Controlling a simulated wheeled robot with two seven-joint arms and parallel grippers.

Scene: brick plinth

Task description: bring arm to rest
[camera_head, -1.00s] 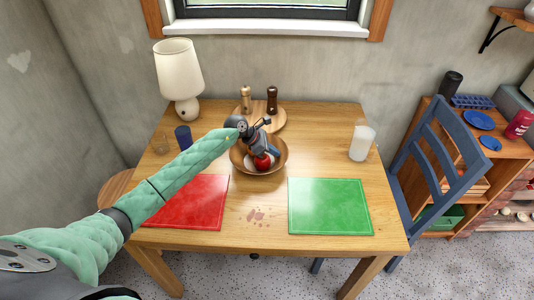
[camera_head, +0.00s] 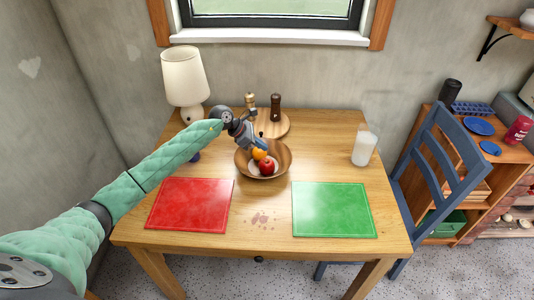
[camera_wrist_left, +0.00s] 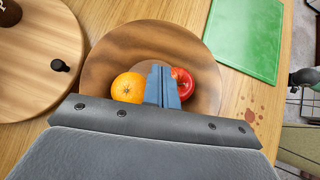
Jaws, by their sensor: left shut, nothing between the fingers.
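My left arm comes in from the left in the head view. Its gripper (camera_head: 258,147) is shut and empty above the wooden bowl (camera_head: 284,154). In the left wrist view the shut blue-grey fingers (camera_wrist_left: 163,88) point down over the bowl (camera_wrist_left: 110,50). A red apple (camera_head: 267,167) and an orange (camera_head: 259,153) lie in the bowl; the fingers hide part of the apple (camera_wrist_left: 183,84) in the wrist view, and the orange (camera_wrist_left: 128,87) sits to their left. My right gripper is not in view.
A red placemat (camera_head: 190,205) and a green placemat (camera_head: 334,210) lie on the wooden table (camera_head: 262,235). A lamp (camera_head: 185,80), a round board with two mills (camera_head: 270,127) and a white candle or glass (camera_head: 364,147) stand farther back. A blue chair (camera_head: 440,160) is at right.

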